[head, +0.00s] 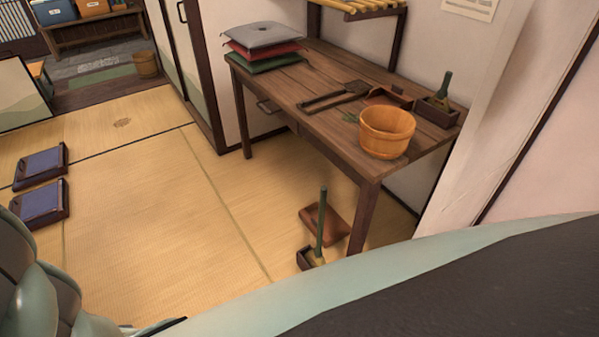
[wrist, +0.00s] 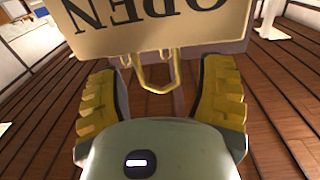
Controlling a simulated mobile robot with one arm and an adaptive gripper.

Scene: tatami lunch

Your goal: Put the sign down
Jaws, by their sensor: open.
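A beige sign (wrist: 150,28) with the dark word OPEN, upside down in the picture, fills the top of the wrist view. Its yellow loop or hook (wrist: 153,75) reaches toward me between my fingers. My gripper (wrist: 160,88) is open, with one ridged yellow pad on each side of the loop and a visible gap to each. A plain brownish surface lies just behind the sign; whether the sign rests on it, I cannot tell. The sign does not show in the head view.
Wooden planks (wrist: 278,105) surround the sign in the wrist view. In the head view, a wooden table (head: 305,90) holds cushions (head: 262,45), a wooden bucket (head: 386,132) and small tools. A brush or broom (head: 321,225) stands below it. The tatami floor (head: 150,210) is largely clear.

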